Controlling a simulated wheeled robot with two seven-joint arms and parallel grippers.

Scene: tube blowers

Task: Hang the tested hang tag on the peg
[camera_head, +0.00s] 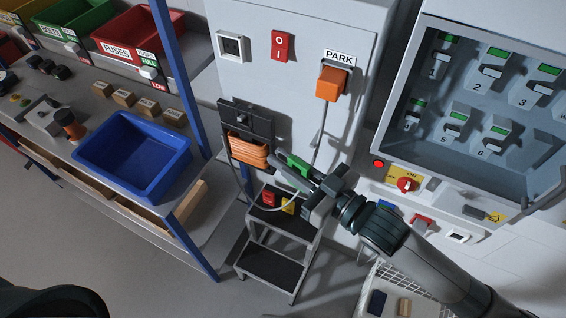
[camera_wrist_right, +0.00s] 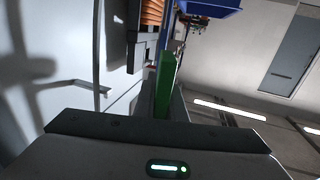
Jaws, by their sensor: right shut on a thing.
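My right gripper (camera_head: 300,178) is shut on a green tag (camera_head: 297,163), held in front of the grey cabinet, above the step stool. In the right wrist view the green tag (camera_wrist_right: 165,85) stands out edge-on between the fingers. Its lettering cannot be read, so I cannot confirm that it is the tested one. A red tag (camera_head: 268,199) and a yellow tag (camera_head: 288,206) lie on the stool's top step. I cannot pick out the peg; the gripper and arm may cover it. My left gripper is not in view.
An orange cord coil (camera_head: 248,152) hangs on the cabinet, left of the gripper. An orange plug (camera_head: 332,84) sits under the PARK label with its cable hanging down. The step stool (camera_head: 272,265) stands below. A blue bin (camera_head: 133,150) is on the left bench, an open panel (camera_head: 490,100) at right.

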